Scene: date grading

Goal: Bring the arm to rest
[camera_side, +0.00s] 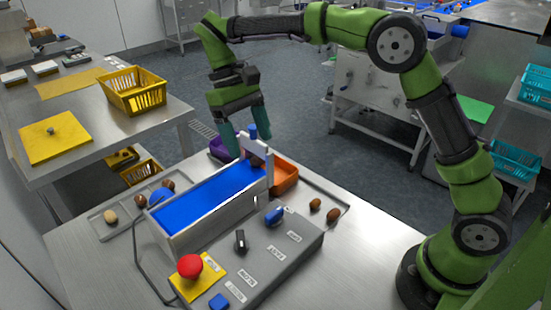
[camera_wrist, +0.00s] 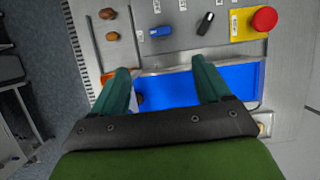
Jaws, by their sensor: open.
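My gripper (camera_side: 247,140) is open, with its two green fingers pointing down and apart. In the side view it hangs over the far end of the blue conveyor belt (camera_side: 212,200), around a small arch with a blue top (camera_side: 252,131). I cannot tell whether it touches the arch. A brown date (camera_side: 257,162) shows at the arch. In the wrist view my gripper (camera_wrist: 160,68) has the blue belt (camera_wrist: 178,88) between and below its fingers. Nothing is held between them.
A control panel with a red button (camera_side: 190,266) and a black switch (camera_side: 240,241) fronts the belt. An orange bin (camera_side: 286,172) and a purple bin (camera_side: 218,149) flank the belt's far end. Dates lie in trays left (camera_side: 111,216) and right (camera_side: 333,215). The steel table is bare at right.

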